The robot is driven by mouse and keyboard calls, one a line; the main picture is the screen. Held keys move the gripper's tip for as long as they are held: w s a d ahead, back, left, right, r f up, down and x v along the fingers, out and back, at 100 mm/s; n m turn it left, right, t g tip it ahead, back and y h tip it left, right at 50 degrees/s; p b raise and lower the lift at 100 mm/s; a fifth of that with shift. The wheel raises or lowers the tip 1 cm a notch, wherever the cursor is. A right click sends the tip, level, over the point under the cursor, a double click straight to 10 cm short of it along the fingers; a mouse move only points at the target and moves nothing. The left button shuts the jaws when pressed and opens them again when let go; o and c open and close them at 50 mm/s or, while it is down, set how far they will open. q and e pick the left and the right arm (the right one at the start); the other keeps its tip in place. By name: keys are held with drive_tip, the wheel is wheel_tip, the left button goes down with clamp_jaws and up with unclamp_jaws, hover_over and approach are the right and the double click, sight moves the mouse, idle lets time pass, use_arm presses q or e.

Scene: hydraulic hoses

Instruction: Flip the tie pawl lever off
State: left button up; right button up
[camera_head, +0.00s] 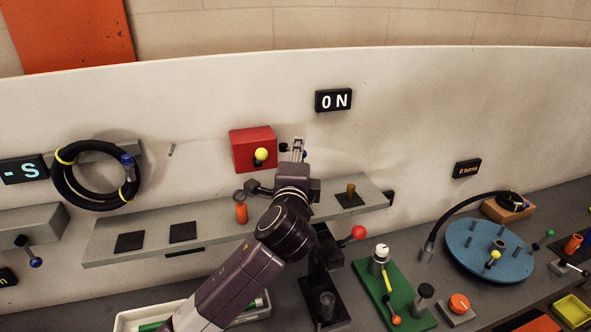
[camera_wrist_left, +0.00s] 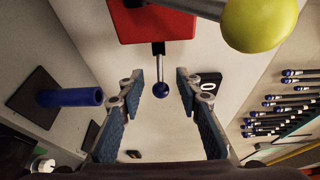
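A red box (camera_head: 253,148) is fixed to the pale wall panel, with a yellow ball knob (camera_head: 260,154) on its front. No label shows which lever is the tie pawl lever. My left gripper (camera_head: 298,150) is just right of the box. In the left wrist view its two fingers are wide apart, one on each side of the dark blue ball, with a gap on both sides. The yellow knob (camera_wrist_left: 259,22) looms large at the upper right there. My right gripper is not seen.
A lit ON sign (camera_head: 333,100) hangs above right of the box. A grey shelf (camera_head: 215,225) runs below it, with an orange cylinder (camera_head: 241,213) and a brass peg (camera_head: 351,190). A coiled black hose (camera_head: 62,185) hangs left. A red-ball lever (camera_head: 358,232) stands below right.

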use_arm(q)
drive_tip(key=s, duration=1)
drive_tip(key=shift+s+a+r, duration=0.25)
drive_tip(key=shift+a, duration=0.15)
